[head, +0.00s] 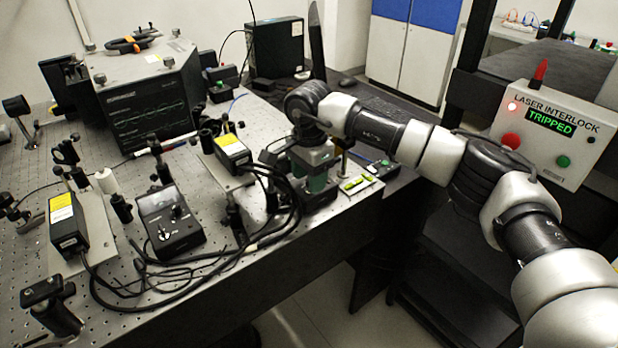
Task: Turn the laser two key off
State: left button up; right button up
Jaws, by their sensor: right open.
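Two black laser heads with yellow labels sit on the optical bench, one at the left (65,222) and one nearer the middle (232,152). A small black box with a green light (382,168) sits at the bench's right edge, and a similar box (220,92) stands farther back. I cannot make out a key or its position on either. My right gripper (317,185) points down over the bench's right edge, between the middle laser head and the right-hand box. It is open. Its fingertips and whatever lies beneath them are hard to make out. My left gripper is out of view.
An interlock panel (570,162) at the right reads TRIPPED and has a lit red lamp. A large black instrument (145,100) stands at the back left. A meter box (168,220), loose cables (185,270) and optical mounts crowd the bench. A green-yellow level (357,184) lies near its edge.

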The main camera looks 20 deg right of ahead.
notch_tip(320, 180, up, 10)
jog(key=shift+b, duration=0.45)
